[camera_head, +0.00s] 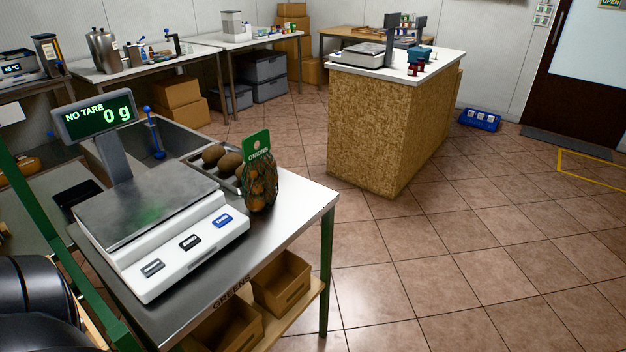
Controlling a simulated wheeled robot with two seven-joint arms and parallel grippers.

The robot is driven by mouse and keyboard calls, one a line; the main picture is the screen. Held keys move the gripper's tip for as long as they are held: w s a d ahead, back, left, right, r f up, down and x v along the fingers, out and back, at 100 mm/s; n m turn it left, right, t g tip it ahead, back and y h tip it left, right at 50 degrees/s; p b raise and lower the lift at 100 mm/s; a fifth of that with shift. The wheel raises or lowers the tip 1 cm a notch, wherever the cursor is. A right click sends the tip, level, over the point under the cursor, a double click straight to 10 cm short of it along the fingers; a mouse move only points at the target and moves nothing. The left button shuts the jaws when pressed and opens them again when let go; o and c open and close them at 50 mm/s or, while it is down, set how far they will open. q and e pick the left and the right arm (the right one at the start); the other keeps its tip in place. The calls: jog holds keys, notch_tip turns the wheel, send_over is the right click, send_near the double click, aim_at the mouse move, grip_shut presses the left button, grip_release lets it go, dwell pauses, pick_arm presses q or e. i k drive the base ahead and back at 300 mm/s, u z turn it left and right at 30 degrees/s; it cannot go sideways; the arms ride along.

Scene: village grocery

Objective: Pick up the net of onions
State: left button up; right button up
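The net of onions (261,188) stands upright near the back right corner of the steel table (294,214). It is a dark net with brown onions and a green header card marked ONIONS. It is to the right of the weighing scale (150,215), in front of a tray of brown round produce. Neither of my grippers can be made out; a black rounded part of mine fills the lower left corner.
The scale's display (95,117) reads NO TARE, 0 g. A small tray (194,160) holds brown produce behind the net. Cardboard boxes (282,283) sit on the shelf below. A cork-sided counter (370,130) stands further back. The tiled floor (450,270) on the right is clear.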

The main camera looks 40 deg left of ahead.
aim_at(262, 177)
jog(key=i, duration=3.4)
jog(key=u, duration=5.05)
